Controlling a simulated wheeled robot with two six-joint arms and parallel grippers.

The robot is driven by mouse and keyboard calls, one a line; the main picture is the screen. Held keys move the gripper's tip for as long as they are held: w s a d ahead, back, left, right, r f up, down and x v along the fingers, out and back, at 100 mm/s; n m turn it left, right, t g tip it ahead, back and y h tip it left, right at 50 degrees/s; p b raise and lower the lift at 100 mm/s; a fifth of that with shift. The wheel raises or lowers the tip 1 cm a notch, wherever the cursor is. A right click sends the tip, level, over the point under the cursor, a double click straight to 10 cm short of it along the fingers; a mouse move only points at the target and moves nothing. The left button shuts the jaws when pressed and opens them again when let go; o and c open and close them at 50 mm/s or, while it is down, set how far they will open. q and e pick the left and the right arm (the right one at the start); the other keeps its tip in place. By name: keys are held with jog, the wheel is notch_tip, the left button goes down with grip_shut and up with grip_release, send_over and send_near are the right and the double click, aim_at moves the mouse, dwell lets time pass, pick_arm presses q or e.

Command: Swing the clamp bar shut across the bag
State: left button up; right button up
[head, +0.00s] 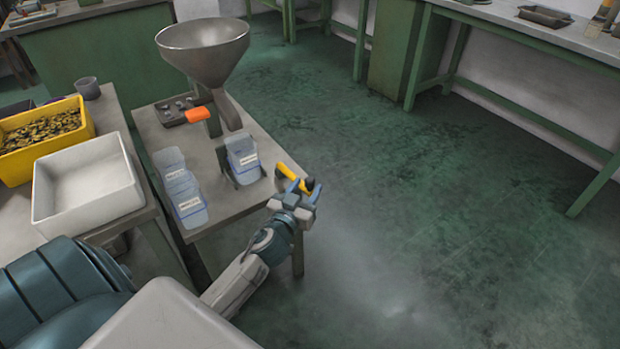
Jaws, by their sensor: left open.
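The clamp bar (288,171) is yellow with a dark end. It sticks out past the right edge of the small grey table, swung away from the bag. A translucent blue bag (243,155) with a white label stands in a dark holder at that edge, its front not crossed by the bar. My left gripper (307,187) is open at the bar's outer end. Its fingers lie on either side of the dark end; I cannot tell whether they touch it. My right gripper is out of view.
A steel funnel (203,50) with an orange handle (198,115) rises behind. A white bin (88,187) and a yellow bin (42,140) sit at left. The green floor (440,220) at right is clear.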

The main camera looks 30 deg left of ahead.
aim_at(307, 186)
pick_arm(q)
jog(key=shift+w+a, duration=0.15)
jog(key=shift+w, duration=0.65)
jog(key=shift+w+a, duration=0.15)
jog(key=shift+w, duration=0.6)
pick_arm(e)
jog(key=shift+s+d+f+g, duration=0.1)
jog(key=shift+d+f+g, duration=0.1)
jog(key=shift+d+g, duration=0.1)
pick_arm(q)
jog(key=shift+c, duration=0.3)
grip_shut()
